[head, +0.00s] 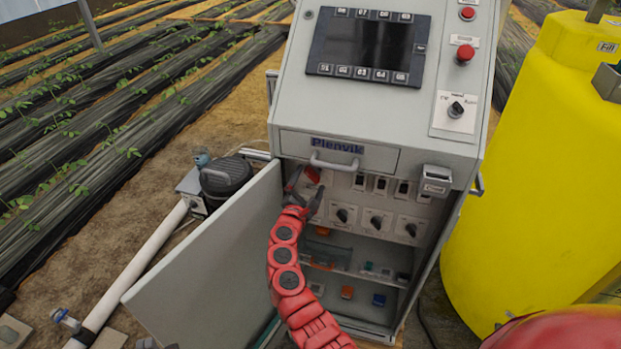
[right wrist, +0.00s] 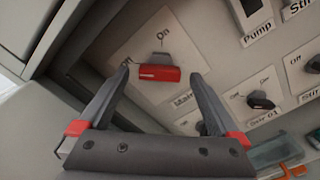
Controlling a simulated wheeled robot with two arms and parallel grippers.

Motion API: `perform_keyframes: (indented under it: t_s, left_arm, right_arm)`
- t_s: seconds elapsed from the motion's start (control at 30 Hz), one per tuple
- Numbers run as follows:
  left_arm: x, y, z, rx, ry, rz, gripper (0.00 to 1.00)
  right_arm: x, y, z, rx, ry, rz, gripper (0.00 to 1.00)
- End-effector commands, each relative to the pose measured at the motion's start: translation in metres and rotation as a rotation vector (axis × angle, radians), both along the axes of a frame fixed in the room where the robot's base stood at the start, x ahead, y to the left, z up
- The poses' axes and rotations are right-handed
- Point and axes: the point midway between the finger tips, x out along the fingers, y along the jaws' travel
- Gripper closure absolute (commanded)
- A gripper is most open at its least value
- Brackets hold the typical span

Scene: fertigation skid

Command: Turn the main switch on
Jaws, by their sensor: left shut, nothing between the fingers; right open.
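The main switch (right wrist: 158,72) has a red handle on a pale plate in the right wrist view. Its handle lies level across that picture. An "On" mark is above it and a label, partly hidden, below. My right gripper (right wrist: 160,77) is open, with one fingertip on each side of the handle. I cannot tell whether they touch it. In the head view my right gripper (head: 305,182) reaches into the open cabinet at the left end of the switch row and hides the main switch. My left gripper is not in view.
The grey cabinet (head: 290,110) has its door (head: 210,270) swung open to the left. Several black rotary switches, including one (head: 376,221), stand right of my gripper. A drawer handle (head: 334,162) juts out just above. A yellow tank (head: 540,190) stands to the right.

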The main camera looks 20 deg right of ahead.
Motion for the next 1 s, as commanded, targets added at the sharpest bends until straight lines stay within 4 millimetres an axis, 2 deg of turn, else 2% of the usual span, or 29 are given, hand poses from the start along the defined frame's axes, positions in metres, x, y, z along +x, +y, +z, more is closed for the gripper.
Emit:
perform_keyframes:
  t_s: [0.2,0.47,0.57,0.93,0.97,1.0]
  left_arm:
    - [0.0000,0.0000,0.0000,0.000,0.000,0.000,1.00]
    - [0.0000,0.0000,0.0000,0.000,0.000,0.000,1.00]
    - [0.0000,0.0000,0.0000,0.000,0.000,0.000,1.00]
    - [0.0000,0.0000,0.0000,0.000,0.000,0.000,1.00]
    - [0.0000,0.0000,0.0000,0.000,0.000,0.000,1.00]
    - [0.0000,0.0000,0.0000,0.000,0.000,0.000,1.00]
  right_arm:
    - [0.0125,-0.0083,0.0004,0.002,-0.001,0.001,0.02]
    - [0.0132,-0.0086,-0.0001,0.001,0.000,0.002,0.02]
    - [0.0132,-0.0086,-0.0001,0.001,0.000,0.002,0.16]
    - [0.0130,-0.0086,-0.0003,0.002,0.001,0.001,0.83]
    - [0.0130,-0.0086,-0.0003,0.002,0.001,0.001,0.87]
    - [0.0130,-0.0086,-0.0003,0.002,0.001,0.001,0.87]
